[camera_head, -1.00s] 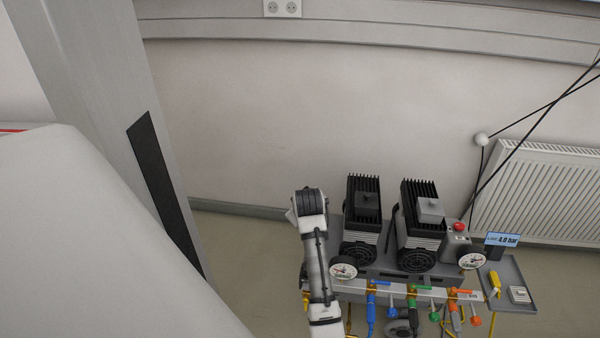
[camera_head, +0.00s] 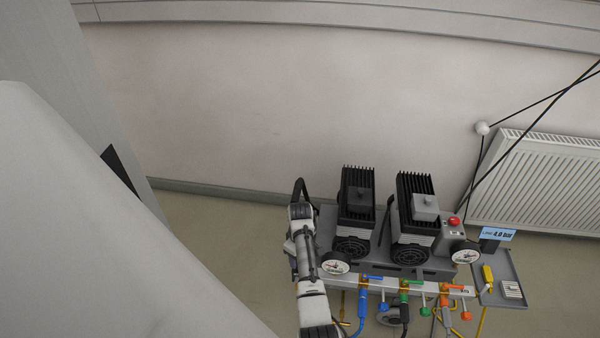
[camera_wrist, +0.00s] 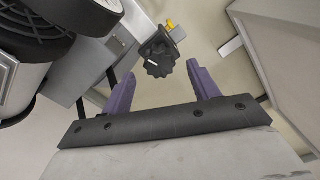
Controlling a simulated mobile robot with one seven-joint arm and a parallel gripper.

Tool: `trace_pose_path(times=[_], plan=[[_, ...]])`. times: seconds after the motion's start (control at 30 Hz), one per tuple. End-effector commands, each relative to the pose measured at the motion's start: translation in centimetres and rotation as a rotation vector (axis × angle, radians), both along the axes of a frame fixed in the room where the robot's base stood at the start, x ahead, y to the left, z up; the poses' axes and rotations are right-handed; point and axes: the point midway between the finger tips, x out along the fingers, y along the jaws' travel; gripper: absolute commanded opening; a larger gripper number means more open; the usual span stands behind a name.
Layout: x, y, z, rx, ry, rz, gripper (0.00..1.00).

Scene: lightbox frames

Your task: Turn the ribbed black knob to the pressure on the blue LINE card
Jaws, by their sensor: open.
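The ribbed black knob (camera_wrist: 158,54) shows in the wrist view, with a white mark on its face. It sits on a grey block beside the pump unit. My gripper (camera_wrist: 162,78) is open. Its two purple fingers point toward the knob, one to each side in the picture, with the knob beyond the tips and apart from them. In the head view my arm hides the knob, and the fingertips cannot be made out. The blue LINE card (camera_head: 498,234) stands at the right of the bench and reads 4.0 bar.
Two black finned pumps (camera_head: 357,200) stand on the bench. A left dial gauge (camera_head: 335,264) is close to my arm; a right gauge (camera_head: 465,254) is farther off. Coloured valves and hoses (camera_head: 404,298) line the front. A grey tray (camera_head: 512,266) is at right. Floor left of my arm is clear.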

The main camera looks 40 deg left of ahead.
Motion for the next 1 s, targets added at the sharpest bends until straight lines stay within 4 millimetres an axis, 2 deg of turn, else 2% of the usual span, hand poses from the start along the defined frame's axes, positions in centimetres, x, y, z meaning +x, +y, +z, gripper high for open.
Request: trace_pose_path(times=[0.1,0.23,0.4,0.67,1.0], plan=[[0.0,0.0,-2.1,-0.002,0.001,0.0,0.6],[0.0,0.0,-3.6,-0.001,-0.001,-0.001,0.6],[0.1,0.0,-4.4,0.001,-0.002,-0.001,0.6],[0.1,0.0,-4.4,0.001,-0.002,-0.001,0.6],[0.1,0.0,-4.4,0.001,-0.002,-0.001,0.16]])
